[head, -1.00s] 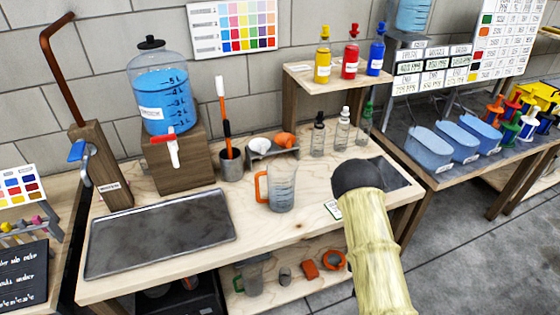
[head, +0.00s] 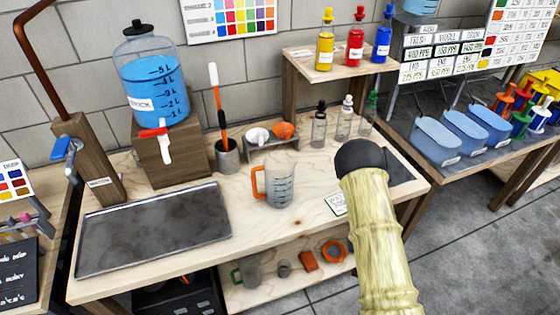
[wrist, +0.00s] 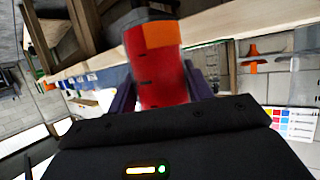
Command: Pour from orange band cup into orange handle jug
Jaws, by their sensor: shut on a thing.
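The orange handle jug (head: 281,187) is clear with grey markings and stands upright on the wooden bench, its orange handle to the left. In the wrist view my gripper (wrist: 160,88) is shut on the orange band cup (wrist: 158,62), with a purple finger on each side. The cup shows a red body, an orange band and a dark end at the top of the picture. In the head view my arm hides the gripper and the cup. The dark end of my arm is to the right of the jug, apart from it.
A dark tray (head: 150,228) lies left of the jug. A blue-filled dispenser (head: 155,85) stands behind it. A grey pot (head: 227,155), a small holder with white and orange pieces (head: 270,139) and several bottles (head: 344,120) line the back. Bare bench surrounds the jug.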

